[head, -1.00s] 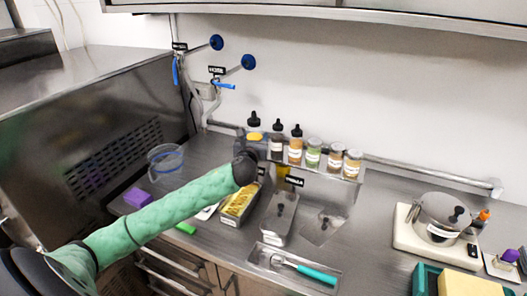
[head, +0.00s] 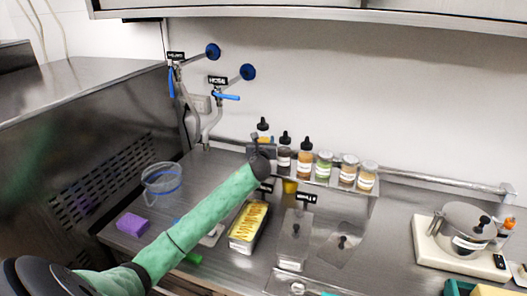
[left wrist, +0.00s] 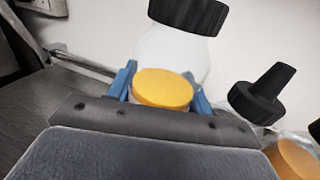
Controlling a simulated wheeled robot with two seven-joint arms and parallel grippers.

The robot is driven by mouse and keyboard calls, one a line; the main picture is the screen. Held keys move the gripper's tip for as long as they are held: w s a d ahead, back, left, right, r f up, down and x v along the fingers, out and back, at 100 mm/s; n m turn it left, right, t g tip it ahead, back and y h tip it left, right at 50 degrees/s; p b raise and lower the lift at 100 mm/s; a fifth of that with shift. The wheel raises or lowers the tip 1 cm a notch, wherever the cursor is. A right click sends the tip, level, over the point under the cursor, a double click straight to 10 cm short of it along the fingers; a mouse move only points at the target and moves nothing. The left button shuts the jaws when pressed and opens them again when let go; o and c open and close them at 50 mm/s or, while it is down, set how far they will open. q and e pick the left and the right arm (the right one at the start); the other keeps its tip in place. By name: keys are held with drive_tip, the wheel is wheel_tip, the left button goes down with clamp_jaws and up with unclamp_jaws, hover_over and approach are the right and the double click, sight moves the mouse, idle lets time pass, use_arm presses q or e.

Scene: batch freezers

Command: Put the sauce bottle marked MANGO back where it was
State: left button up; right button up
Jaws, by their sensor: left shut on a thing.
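My left gripper (head: 261,148) is shut on a sauce bottle (head: 263,129) with a black cap, at the left end of the small raised shelf (head: 320,182). In the left wrist view the bottle's pale body (left wrist: 172,52) rises upright, slightly tilted in the picture, between blue fingers (left wrist: 162,90), with a round yellow-orange patch low between them. No marking is readable on it. My arm and gripper hide its base, so I cannot tell whether it touches the shelf. A dark bottle (head: 284,150) stands just to its right, apart from it. My right gripper is not in view.
An amber bottle (head: 305,156) and several jars (head: 324,165) fill the shelf to the right. A clear jug (head: 161,183) and purple block (head: 132,224) are at left. A pot (head: 466,230) stands at right.

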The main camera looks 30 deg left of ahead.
use_arm(q)
wheel_tip(320, 180, down, 4)
drive_tip(key=shift+f+p, duration=0.2)
drive_tip(key=shift+p, duration=0.45)
drive_tip(key=shift+f, duration=0.2)
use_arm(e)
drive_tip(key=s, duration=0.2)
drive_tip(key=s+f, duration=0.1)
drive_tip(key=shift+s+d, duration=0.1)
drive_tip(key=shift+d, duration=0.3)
use_arm(q)
drive_tip(key=shift+f, duration=0.1)
drive_tip(key=o, duration=1)
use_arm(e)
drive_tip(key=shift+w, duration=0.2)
